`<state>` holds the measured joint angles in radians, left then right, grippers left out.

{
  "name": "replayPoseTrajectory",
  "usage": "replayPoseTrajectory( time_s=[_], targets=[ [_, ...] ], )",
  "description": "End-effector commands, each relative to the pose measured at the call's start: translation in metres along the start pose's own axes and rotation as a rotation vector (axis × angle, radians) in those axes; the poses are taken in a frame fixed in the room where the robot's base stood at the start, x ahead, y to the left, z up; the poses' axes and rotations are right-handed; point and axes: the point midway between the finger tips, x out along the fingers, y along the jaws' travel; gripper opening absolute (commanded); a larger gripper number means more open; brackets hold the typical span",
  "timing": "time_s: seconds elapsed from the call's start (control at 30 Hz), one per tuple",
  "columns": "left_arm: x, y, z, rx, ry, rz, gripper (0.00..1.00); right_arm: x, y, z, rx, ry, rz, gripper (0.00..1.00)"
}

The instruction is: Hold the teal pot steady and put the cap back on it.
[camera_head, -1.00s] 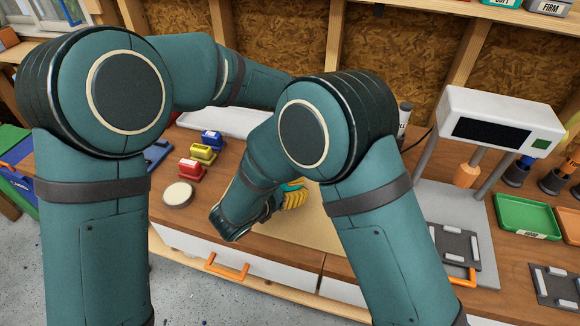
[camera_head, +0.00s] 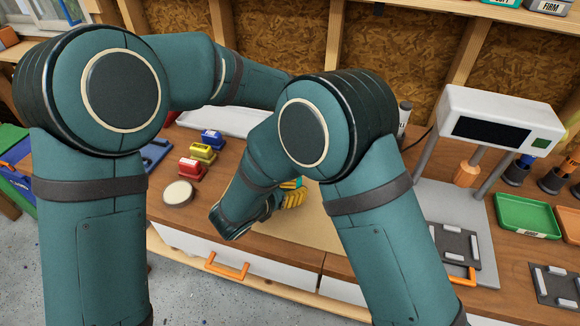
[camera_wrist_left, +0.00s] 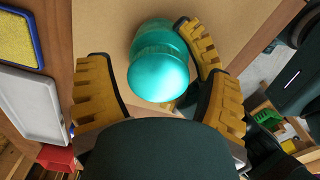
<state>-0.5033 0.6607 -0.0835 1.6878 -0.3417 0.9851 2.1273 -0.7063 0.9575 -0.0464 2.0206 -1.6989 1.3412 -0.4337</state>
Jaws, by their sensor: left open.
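The teal pot (camera_wrist_left: 158,62) shows in the left wrist view, glossy and rounded, standing on a tan surface. My left gripper (camera_wrist_left: 160,97) is open, with a yellow-padded finger to either side below the pot. Another yellow-padded finger, which seems to be my right gripper's (camera_wrist_left: 200,45), lies close against the pot's right side; whether it touches I cannot tell. In the head view my arms hide most of this; only a sliver of teal and yellow fingers show beneath my right arm. I cannot make out a separate cap.
A tan mat (camera_head: 322,232) lies on the wooden bench. A white-headed machine (camera_head: 500,118) and green tray (camera_head: 527,214) stand right.

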Motion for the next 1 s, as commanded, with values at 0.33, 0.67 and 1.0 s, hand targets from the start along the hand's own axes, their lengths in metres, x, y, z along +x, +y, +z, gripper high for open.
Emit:
replayPoseTrajectory(
  time_s=[0.33, 0.67, 1.0],
  targets=[
    [-0.039, 0.001, 0.0, -0.001, -0.001, 0.005, 0.8, 0.0, 0.0, 0.0, 0.0, 0.001, -0.001, 0.0],
    [-0.049, 0.002, 0.0, -0.001, -0.003, 0.009, 0.8, 0.001, -0.002, -0.004, -0.004, 0.007, -0.003, 0.0],
    [-0.081, 0.003, -0.002, -0.143, -0.004, 0.01, 0.87, 0.001, -0.003, -0.005, -0.006, 0.008, -0.004, 0.0]
  ],
)
